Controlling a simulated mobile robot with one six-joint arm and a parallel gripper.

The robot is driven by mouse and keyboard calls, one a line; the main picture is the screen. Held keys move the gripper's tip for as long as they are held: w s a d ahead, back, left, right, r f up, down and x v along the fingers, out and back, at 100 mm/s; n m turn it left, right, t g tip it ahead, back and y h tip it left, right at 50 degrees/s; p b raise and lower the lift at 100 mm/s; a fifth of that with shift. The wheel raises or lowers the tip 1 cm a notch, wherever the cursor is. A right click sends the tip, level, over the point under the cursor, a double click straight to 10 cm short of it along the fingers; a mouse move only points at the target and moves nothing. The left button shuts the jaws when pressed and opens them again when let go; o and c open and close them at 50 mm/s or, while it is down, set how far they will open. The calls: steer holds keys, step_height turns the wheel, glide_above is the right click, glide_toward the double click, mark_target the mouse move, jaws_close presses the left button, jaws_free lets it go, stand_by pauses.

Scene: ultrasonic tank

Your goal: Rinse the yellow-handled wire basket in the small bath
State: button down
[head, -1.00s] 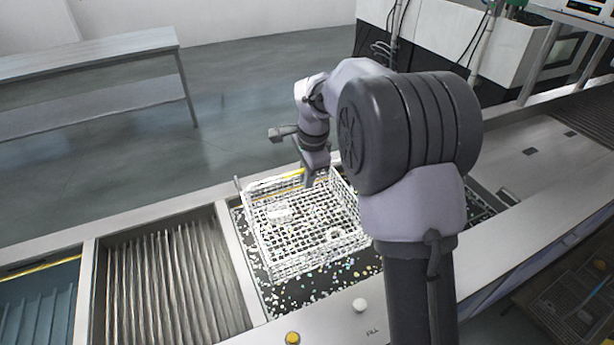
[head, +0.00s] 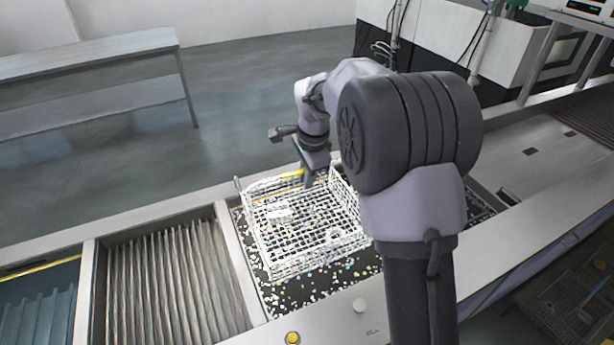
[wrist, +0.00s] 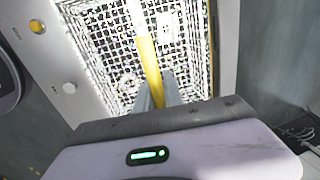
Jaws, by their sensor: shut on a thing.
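The white wire basket (head: 302,222) sits in or just over a tank (head: 250,268) with a dark, speckled inside, in the counter. Small pale and coloured bits show inside the basket and around it. Its yellow handle (wrist: 148,62) runs away from my gripper (wrist: 160,90) in the wrist view. My gripper is shut on that handle, at the basket's far side in the head view, where the gripper (head: 308,182) is partly hidden by my arm. The basket looks about level. I cannot tell whether its bottom touches the tank floor.
A tank with ribbed walls (head: 175,285) lies left of the basket, with a bluish tank (head: 38,300) beyond it. A yellow button (head: 292,338) and a white knob (head: 360,305) are on the front rim. A bench (head: 90,60) stands at the back left.

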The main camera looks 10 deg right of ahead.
steer(key=shift+r, duration=0.15)
step_height(320, 180, up, 7)
steer(key=p, duration=0.5)
steer(key=shift+p, duration=0.35)
